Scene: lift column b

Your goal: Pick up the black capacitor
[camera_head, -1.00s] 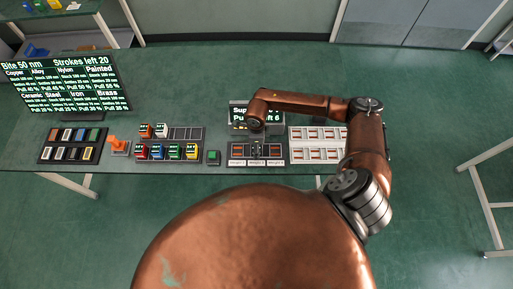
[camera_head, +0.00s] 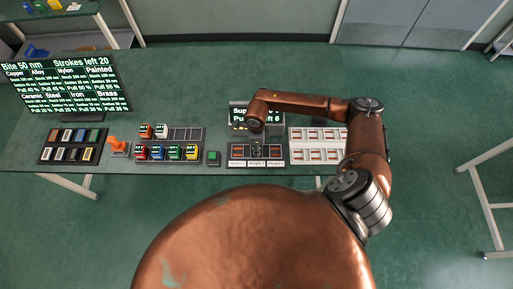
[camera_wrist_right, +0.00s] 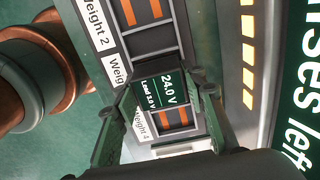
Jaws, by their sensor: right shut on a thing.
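The black capacitor (camera_wrist_right: 157,92) is a dark block with a green display reading 24.0 V on its top. It sits between the two fingers of my right gripper (camera_wrist_right: 157,100), which is shut on it. In the head view my right gripper (camera_head: 257,146) is over the middle of the weight rack (camera_head: 235,161), below the bent copper arm. From these views I cannot tell whether the capacitor touches the rack. My left gripper is not in view.
A tray (camera_head: 196,134) holds several coloured capacitors, with empty slots at its back right. A green button box (camera_head: 214,158) stands between tray and rack. A white tray (camera_head: 318,133) is to the right, a small screen (camera_head: 238,112) behind, a large screen (camera_head: 65,85) at left.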

